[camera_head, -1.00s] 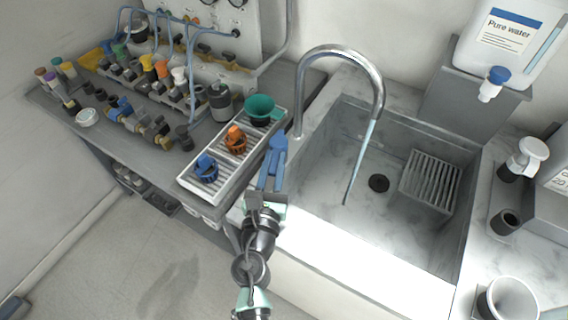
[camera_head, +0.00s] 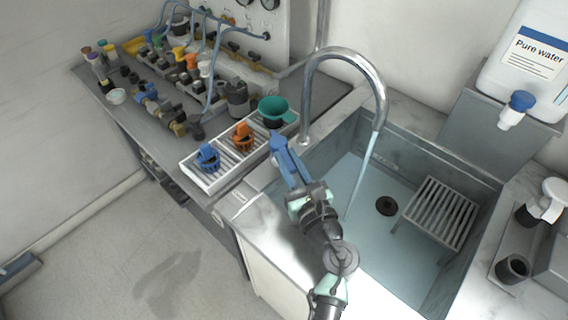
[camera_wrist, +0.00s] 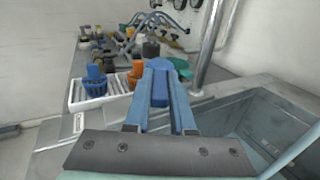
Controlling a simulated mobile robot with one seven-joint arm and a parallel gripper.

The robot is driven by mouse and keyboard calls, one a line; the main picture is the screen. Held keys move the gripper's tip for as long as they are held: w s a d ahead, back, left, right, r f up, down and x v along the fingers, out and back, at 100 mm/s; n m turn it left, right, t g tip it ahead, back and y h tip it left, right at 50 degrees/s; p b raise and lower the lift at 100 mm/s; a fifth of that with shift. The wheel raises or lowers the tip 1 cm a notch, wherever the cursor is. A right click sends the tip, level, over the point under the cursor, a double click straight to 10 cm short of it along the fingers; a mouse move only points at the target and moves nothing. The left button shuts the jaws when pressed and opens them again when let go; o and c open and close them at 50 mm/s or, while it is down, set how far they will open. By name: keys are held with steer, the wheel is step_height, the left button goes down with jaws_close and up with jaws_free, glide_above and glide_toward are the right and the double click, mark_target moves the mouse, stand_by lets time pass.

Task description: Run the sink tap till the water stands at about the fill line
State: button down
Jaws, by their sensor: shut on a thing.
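The curved metal tap (camera_head: 345,55) stands at the sink's back left corner. A pale blue stream (camera_head: 362,175) falls from its spout into the sink (camera_head: 470,245). The basin floor has a bluish tint, as if under water; I cannot make out the water level or a fill line clearly. My gripper (camera_head: 284,152) reaches over the sink's left front corner, its blue fingers shut on a blue piece beside the tap base, seemingly the tap lever (camera_wrist: 159,88). In the wrist view the fingers (camera_wrist: 159,105) flank this piece; the gripper hides part of it.
A slatted rack (camera_head: 440,212) and a dark drain (camera_head: 386,206) are in the sink. Left of the tap, a white tray (camera_head: 226,172) holds blue, orange and green parts. A Pure water container (camera_head: 530,60) stands at the back right.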

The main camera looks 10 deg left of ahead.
steer(key=shift+w+d+n+g+y, duration=0.1)
steer(key=shift+d+n+g+y, duration=0.15)
steer(key=shift+n+g+y, duration=0.25)
steer(key=c, duration=0.8)
jaws_free()
steer(key=shift+o, duration=0.2)
steer(key=b+v, duration=0.1)
steer(key=v, duration=1.2)
steer(key=shift+f, duration=0.15)
